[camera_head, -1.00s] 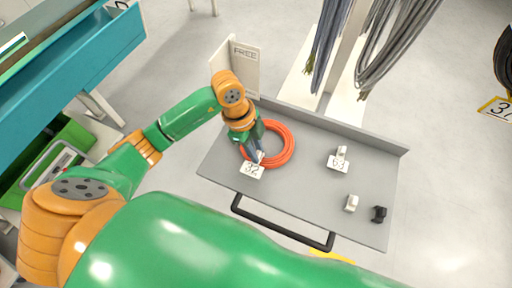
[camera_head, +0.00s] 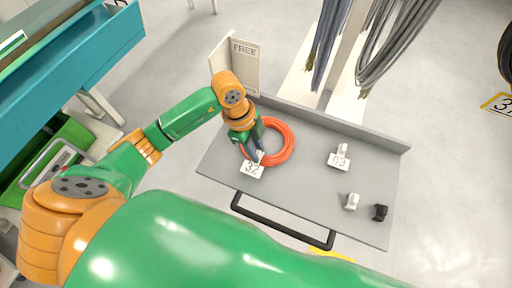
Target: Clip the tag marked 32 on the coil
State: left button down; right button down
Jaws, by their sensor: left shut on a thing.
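An orange coil (camera_head: 288,143) lies flat on the grey cart top at its left part. The white tag marked 32 (camera_head: 251,170) is at the coil's near left edge. My left gripper (camera_head: 257,159) points down over the near left part of the coil, shut on the tag's upper part, which the fingers partly hide. The tag appears to touch or overlap the coil's edge; I cannot tell whether its clip is around the strands. My right gripper is not in view.
Another white tag (camera_head: 339,162), a small white clip (camera_head: 352,201) and a black clip (camera_head: 380,212) stand on the grey cart (camera_head: 300,195). A FREE sign (camera_head: 245,66) stands at its back left. Grey cables (camera_head: 385,50) hang behind. The cart's near middle is clear.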

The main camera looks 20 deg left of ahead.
pick_arm(q)
jog(key=shift+c, duration=1.4)
grip_release()
notch_tip(320, 180, up, 7)
jog(key=p, duration=0.7)
jog(key=shift+f, duration=0.1)
